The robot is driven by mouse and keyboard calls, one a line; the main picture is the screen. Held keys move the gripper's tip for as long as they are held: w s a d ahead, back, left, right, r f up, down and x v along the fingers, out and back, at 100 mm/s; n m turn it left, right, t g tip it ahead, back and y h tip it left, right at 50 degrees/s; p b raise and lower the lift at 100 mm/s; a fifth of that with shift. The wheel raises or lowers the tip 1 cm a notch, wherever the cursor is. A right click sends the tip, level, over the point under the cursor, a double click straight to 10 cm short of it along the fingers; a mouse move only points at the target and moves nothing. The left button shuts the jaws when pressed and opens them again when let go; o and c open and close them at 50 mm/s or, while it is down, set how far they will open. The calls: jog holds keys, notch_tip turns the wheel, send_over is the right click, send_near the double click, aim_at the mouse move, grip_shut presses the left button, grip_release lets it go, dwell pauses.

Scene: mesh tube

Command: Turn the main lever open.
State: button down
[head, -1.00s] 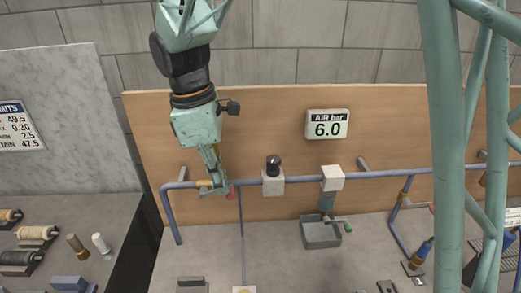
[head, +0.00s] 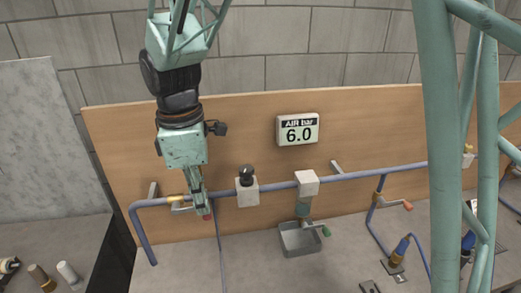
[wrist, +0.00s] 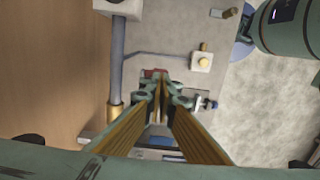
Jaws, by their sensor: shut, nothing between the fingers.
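The main lever is on the brass valve (head: 177,198) at the left end of the blue pipe. Its grey arm (head: 182,208) runs rightward below the pipe to a red grip (head: 207,217), which is mostly hidden behind my fingertips. My gripper (head: 205,211) points down at the grip end of the lever, with its fingers together and empty. In the wrist view, my gripper (wrist: 160,98) shows its closed fingers, with a bit of the red grip (wrist: 152,73) just beyond the tips. I cannot tell whether they touch. The brass valve (wrist: 115,116) shows to their left.
A white block with a black knob (head: 246,186) sits on the pipe close right of my gripper. Farther right are a grey tray (head: 299,239) under a drain and another orange-handled valve (head: 407,206). The gauge reads 6.0 (head: 298,130). The wooden panel (head: 110,130) stands behind.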

jog(key=shift+r, duration=0.3)
dwell(0.5)
jog(key=shift+r+p, duration=0.55)
jog(key=shift+r, duration=0.15)
dwell(0.4)
notch_tip(320, 180, up, 13)
jog(key=p, duration=0.8)
jog(key=shift+a, duration=0.4)
jog(key=shift+s, duration=0.1)
jog(key=shift+p, duration=0.3)
